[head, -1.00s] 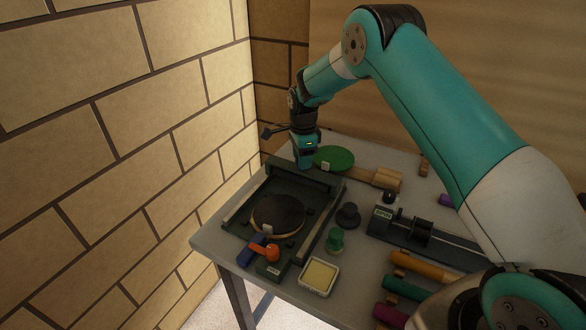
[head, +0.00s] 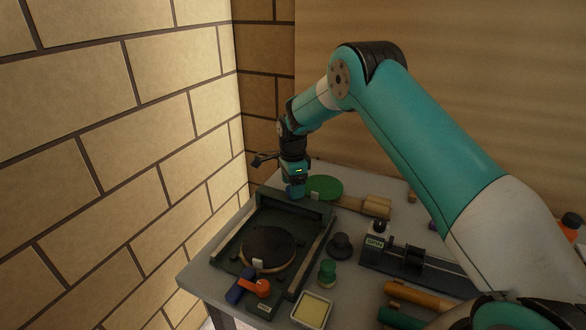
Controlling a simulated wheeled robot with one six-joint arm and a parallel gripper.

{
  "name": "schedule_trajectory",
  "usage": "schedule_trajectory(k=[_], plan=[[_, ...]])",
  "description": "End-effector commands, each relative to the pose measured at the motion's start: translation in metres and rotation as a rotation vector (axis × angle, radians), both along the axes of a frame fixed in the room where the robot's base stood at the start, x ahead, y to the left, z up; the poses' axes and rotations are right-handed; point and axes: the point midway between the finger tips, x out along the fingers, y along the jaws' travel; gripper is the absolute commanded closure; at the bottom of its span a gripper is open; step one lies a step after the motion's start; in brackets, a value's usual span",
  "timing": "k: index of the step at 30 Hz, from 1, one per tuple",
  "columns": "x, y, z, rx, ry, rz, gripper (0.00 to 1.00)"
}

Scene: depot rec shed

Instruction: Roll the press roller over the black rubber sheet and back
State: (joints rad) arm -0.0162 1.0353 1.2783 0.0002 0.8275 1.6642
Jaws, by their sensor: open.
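The press (head: 317,251) is a dark tray with side rails on the left of the table. The black rubber sheet (head: 268,246) is a dark round piece lying inside it, with a small pale tab at its front edge. The press roller (head: 282,208) appears as a dark crossbar at the press's far end, beyond the sheet. My gripper (head: 295,193) points down at the roller's far side, right of its middle. It is open. Its fingertips are small and partly hidden, so I cannot tell whether they touch the roller.
A green round paddle (head: 323,188) with a wooden handle lies behind. Right of the press stand a black knobbed piece (head: 340,246), a green jar (head: 327,271) and a clamp (head: 407,257). A yellow pad in a white tray (head: 312,309) and an orange-handled tool (head: 258,287) are in front. Brick wall at left.

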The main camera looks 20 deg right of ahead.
Motion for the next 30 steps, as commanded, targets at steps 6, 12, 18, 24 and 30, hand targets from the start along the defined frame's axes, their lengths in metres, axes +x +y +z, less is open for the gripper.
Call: schedule_trajectory(k=[6, 12, 18, 24, 30], plan=[[0.001, 0.0, 0.037, 0.0, -0.008, 0.0, 0.31], [0.001, 0.0, 0.089, 0.0, -0.009, 0.0, 0.31], [0.001, -0.001, 0.136, 0.0, -0.008, -0.001, 0.31], [0.001, -0.001, 0.163, 0.0, -0.005, -0.001, 0.31], [0.0, -0.001, 0.17, 0.0, -0.003, -0.001, 0.31]])
